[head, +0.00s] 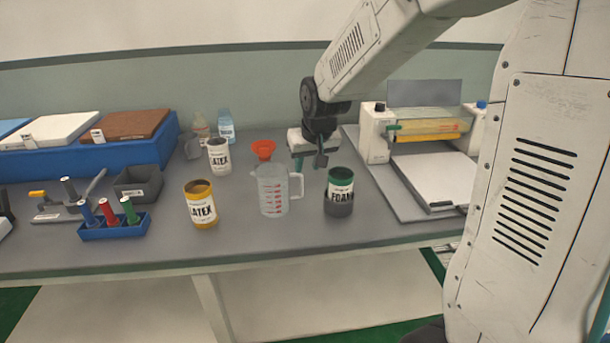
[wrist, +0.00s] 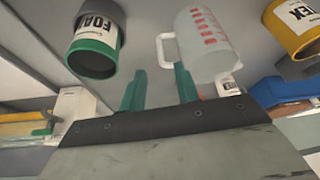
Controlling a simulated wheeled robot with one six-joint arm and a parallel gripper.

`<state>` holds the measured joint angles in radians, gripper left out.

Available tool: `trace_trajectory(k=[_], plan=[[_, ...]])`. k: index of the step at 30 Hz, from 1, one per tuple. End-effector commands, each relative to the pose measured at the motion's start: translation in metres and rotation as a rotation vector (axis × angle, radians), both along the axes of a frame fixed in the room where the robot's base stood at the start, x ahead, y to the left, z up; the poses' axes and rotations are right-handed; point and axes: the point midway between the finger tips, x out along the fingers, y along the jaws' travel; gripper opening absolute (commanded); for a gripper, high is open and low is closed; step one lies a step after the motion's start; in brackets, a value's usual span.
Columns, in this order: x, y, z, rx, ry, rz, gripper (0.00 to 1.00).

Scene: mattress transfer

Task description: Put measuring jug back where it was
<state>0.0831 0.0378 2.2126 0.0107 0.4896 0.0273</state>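The measuring jug (head: 271,190) is clear with red markings and stands upright on the grey bench, its handle toward the right. My gripper (head: 308,163) is behind and to the right of it in the head view, pointing down. In the wrist view the jug (wrist: 210,45) is at top centre, with its white handle just beyond my gripper's (wrist: 160,78) two green fingers. The fingers are apart with nothing visible between them. Whether a finger touches the handle I cannot tell.
A green-and-dark FOAM can (head: 339,192) stands right of the jug. A yellow LATEX can (head: 201,204) is to its left, a white LATEX can (head: 218,156) behind left. An orange funnel (head: 263,149) is behind it. A press-like machine (head: 420,135) stands at right.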

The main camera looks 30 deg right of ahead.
Motion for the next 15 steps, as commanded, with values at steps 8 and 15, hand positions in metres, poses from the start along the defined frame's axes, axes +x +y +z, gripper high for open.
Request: trace_trajectory(k=[8,15], plan=[[-0.02,0.003,0.027,0.0,0.008,0.005,0.32],[-0.122,0.022,0.068,0.0,0.095,0.046,0.32]])
